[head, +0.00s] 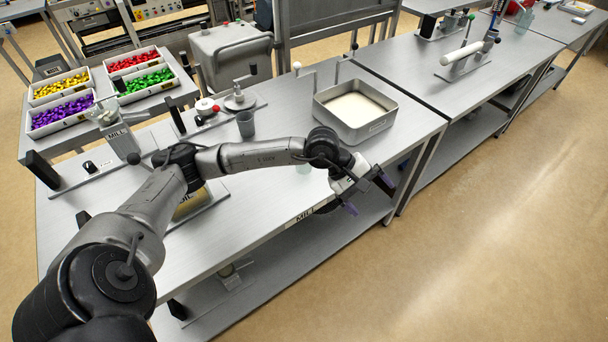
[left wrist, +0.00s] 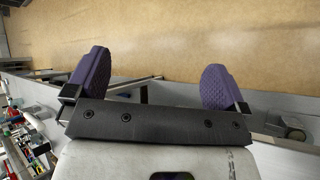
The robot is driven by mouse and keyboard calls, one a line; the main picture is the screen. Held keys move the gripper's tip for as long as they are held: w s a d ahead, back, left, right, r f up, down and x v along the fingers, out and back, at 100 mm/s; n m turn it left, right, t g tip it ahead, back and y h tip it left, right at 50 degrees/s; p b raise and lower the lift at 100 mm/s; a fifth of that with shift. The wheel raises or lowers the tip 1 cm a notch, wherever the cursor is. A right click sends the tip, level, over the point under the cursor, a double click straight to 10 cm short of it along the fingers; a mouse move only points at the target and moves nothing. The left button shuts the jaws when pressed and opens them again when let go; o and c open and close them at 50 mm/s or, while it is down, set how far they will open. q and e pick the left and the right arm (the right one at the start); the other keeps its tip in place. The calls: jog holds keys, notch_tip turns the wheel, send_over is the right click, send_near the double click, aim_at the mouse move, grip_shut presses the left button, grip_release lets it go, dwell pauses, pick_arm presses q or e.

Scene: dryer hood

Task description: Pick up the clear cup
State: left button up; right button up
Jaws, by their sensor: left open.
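A pale, clear cup (head: 303,168) shows in the head view on the metal table, just behind my left forearm. The arm hides most of it, so its full shape cannot be told. My left gripper (head: 369,196) is past the table's front edge, to the right of the cup and apart from it. In the left wrist view its two purple pads (left wrist: 155,78) are wide apart with nothing between them; the floor shows behind. The cup is not seen in the left wrist view. My right gripper is not in view.
A grey cup (head: 245,124) stands farther back on the table. A metal tray of white material (head: 384,126) stands behind my left gripper. White bins of coloured pieces (head: 62,118) are at the left. Open floor (head: 480,240) lies in front of the table.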

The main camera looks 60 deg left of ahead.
pick_arm(q)
jog(key=s+a+f+m+g+y+b, duration=0.2)
jog(key=a+y+b, duration=0.65)
jog(key=a, duration=1.55)
jog(key=a+f+y, duration=0.1)
jog(key=f, duration=0.1)
jog(key=a+f+y+p, duration=0.1)
jog(key=w+a+f+y, duration=0.1)
jog(key=f, duration=0.1)
jog(key=shift+a+f+g+p, duration=0.1)
jog(key=shift+f+g+p, duration=0.2)
jog(key=shift+g+p, duration=0.1)
jog(key=shift+b+x, duration=0.55)
jog(key=shift+x, duration=2)
jog(key=shift+a+f, duration=0.2)
jog(key=shift+f, duration=0.3)
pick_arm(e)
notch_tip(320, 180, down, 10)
pick_arm(q)
jog(key=c, duration=1)
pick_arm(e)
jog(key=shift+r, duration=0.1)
